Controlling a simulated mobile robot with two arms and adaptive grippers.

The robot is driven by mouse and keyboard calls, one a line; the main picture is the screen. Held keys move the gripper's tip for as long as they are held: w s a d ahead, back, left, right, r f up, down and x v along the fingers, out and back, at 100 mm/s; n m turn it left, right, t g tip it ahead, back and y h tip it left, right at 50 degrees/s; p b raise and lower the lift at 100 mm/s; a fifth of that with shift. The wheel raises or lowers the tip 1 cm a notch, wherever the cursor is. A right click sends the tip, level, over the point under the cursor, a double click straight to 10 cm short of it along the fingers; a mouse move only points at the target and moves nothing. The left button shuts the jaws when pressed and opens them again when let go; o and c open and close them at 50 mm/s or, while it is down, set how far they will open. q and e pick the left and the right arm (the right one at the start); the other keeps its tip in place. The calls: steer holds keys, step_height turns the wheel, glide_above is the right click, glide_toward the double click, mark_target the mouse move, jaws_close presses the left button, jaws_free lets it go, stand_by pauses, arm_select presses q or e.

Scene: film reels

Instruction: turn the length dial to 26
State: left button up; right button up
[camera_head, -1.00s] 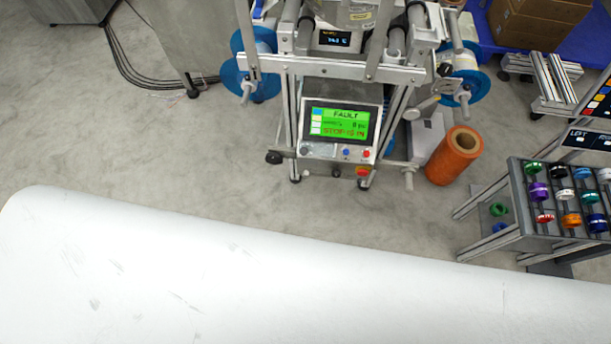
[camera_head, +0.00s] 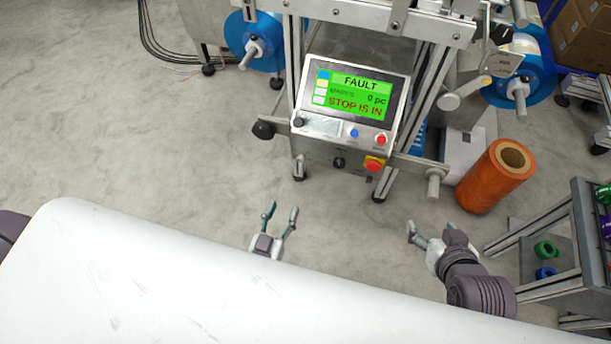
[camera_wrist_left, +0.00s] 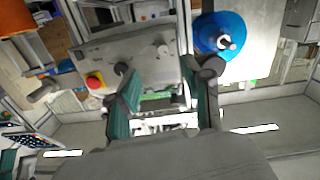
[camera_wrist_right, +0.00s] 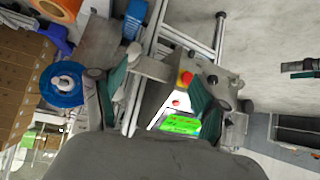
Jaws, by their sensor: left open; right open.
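The machine's control panel has a green screen (camera_head: 352,95) reading FAULT, 0 pc and STOP IS IN. I cannot tell which is the length dial or read any scale. A red stop button (camera_head: 374,163) on a yellow base is to the right of the lower knob. My left gripper (camera_head: 282,211) is open and empty, below and left of the panel. My right gripper (camera_head: 425,234) is open and empty, below and right of it. Neither touches the panel.
A blue button (camera_head: 354,132) and a red button (camera_head: 381,139) lie under the screen. An orange roll (camera_head: 495,178) stands right of the machine, near a rack (camera_head: 575,235) with coloured reels. Clear floor lies left of the machine. A large white surface (camera_head: 200,285) fills the front.

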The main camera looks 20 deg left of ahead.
arm_select(q)
steer(key=b, duration=0.2)
glide_toward(300, 161)
steer(key=w, duration=0.3)
steer(key=shift+t, duration=0.3)
steer(key=w, duration=0.3)
steer(key=w+b, duration=0.1)
steer(key=shift+w+d+f, duration=0.25)
steer(key=shift+w+d, duration=0.05)
steer(key=shift+w, duration=0.6)
arm_select(e)
steer(key=w+a+r+t+y, duration=0.1)
steer(key=w+r+t, duration=0.2)
steer(key=r, duration=0.3)
steer(key=w+a+r+t+y, duration=0.1)
steer(key=w+a+r+t, duration=0.1)
steer(key=r+t, duration=0.3)
steer(key=shift+w+a+r+t+y, duration=0.15)
steer(key=shift+w+r+t+y, duration=0.3)
steer(key=shift+r, duration=0.75)
arm_select(q)
jaws_close()
